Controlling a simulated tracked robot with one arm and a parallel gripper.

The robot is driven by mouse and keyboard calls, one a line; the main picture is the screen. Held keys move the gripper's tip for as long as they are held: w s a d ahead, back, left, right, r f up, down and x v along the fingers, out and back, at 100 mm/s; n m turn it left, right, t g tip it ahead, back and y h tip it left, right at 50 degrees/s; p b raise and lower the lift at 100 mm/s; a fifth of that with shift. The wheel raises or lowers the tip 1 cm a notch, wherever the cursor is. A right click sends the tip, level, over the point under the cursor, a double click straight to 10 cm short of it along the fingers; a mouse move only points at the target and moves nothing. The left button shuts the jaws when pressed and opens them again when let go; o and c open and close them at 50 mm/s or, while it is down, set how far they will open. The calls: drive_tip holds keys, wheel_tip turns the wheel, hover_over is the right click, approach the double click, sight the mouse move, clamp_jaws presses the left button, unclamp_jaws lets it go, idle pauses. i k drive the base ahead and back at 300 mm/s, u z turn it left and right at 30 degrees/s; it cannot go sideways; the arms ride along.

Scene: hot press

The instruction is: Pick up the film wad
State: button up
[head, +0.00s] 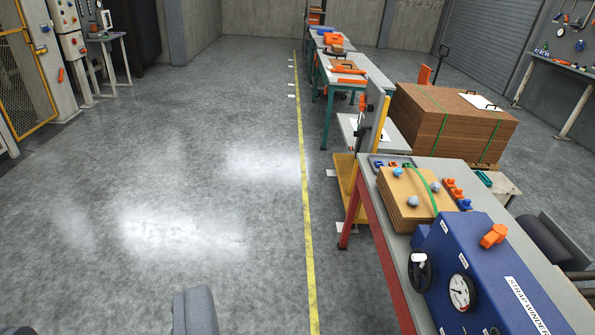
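Small rounded lumps lie on top of a brown board stack (405,213) on the near bench at the right. One is light blue (397,173), one is bluish grey (435,187) and one is grey (413,201). One of them may be the film wad, but at this size I cannot tell which. A grey rounded part (195,312) at the bottom edge looks like a piece of my own arm or gripper. No fingertips show clearly, so I cannot see whether it is open or shut. It is well left of the bench, over the floor.
A blue strap winder (480,270) with a gauge and handwheel stands on the near bench (362,190). Orange and blue small items lie beside the stack. A large strapped board pile (450,120) is behind. A yellow line (306,200) runs along the benches; the floor left of it is clear.

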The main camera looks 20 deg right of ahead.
sight(398, 171)
drive_tip(key=z, duration=0.25)
drive_tip(key=i, duration=1.3)
drive_tip(key=z, duration=0.7)
drive_tip(key=i, duration=1.6)
drive_tip(key=z, duration=0.35)
